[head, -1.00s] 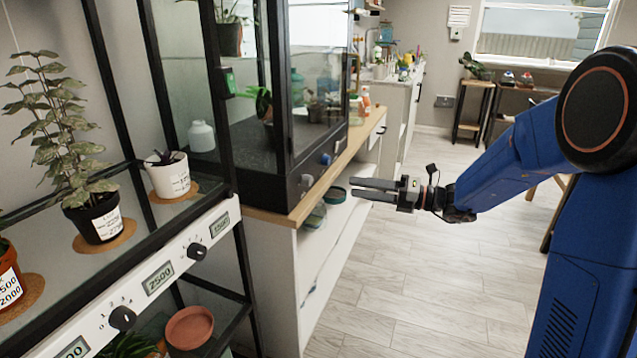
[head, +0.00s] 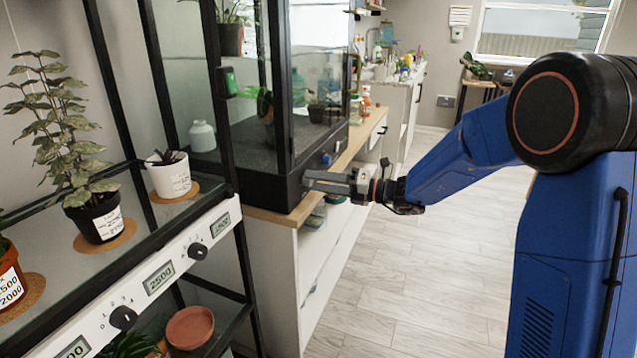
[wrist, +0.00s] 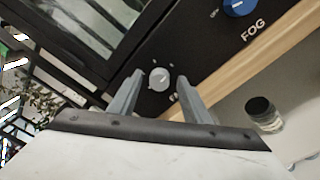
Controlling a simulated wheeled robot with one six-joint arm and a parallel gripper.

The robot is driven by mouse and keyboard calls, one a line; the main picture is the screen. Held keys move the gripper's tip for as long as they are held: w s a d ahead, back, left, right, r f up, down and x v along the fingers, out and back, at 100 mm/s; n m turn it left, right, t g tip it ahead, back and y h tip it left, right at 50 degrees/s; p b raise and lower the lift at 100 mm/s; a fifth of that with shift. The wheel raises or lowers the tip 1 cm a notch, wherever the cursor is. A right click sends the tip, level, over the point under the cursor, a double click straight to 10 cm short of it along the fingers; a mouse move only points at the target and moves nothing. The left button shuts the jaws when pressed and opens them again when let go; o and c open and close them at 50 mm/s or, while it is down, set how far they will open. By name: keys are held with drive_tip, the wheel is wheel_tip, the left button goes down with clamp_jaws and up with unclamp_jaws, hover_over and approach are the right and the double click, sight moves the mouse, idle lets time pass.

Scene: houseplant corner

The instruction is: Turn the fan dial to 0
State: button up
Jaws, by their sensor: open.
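The fan dial (wrist: 159,79) is a small pale grey knob on the black front panel (wrist: 195,60) of the glass cabinet. Tick marks sit around it, and the label beside it is mostly hidden by a finger. I cannot read its setting. My gripper (head: 308,181) is open at the panel, and in the wrist view its two fingers stand on either side of the dial. I cannot tell whether they touch it. In the head view the gripper hides the dial.
A blue FOG dial (wrist: 240,5) is on the same panel. A wooden counter edge (head: 290,215) runs below it, with a shelf underneath. A jar with a dark lid (wrist: 262,110) stands below. A plant rack (head: 180,255) is at the left. The floor at right is clear.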

drive_tip(key=c, duration=1)
drive_tip(key=shift+c, duration=0.2)
